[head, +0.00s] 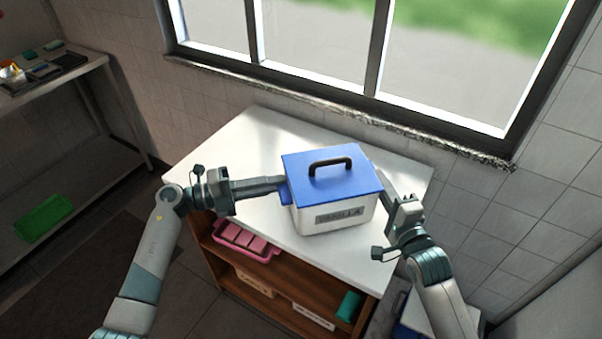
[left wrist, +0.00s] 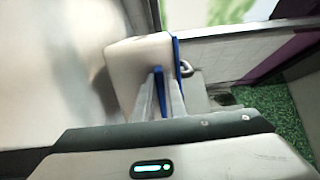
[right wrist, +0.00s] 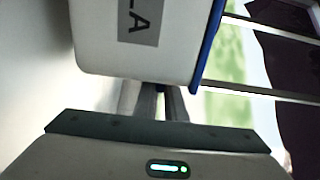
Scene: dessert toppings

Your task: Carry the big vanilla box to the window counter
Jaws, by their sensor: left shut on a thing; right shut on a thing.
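The big vanilla box (head: 305,221) has a white body, a blue lid, a black top handle and a grey label on its front. In the head view it is upright over the window counter (head: 260,130); I cannot tell whether its bottom touches the top. My left gripper (head: 282,189) is shut on a blue side grip at the box's left, and the box also shows in the left wrist view (left wrist: 135,65). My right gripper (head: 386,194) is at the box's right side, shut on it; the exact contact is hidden. The right wrist view shows the label and white wall (right wrist: 100,40).
The window sill (head: 340,115) and tiled wall run behind the counter. Below the white top, shelves hold a pink tray (head: 247,243), boxes and a teal item (head: 349,306). A metal rack (head: 60,185) with a green tray (head: 43,219) stands at the left. The counter's back left is clear.

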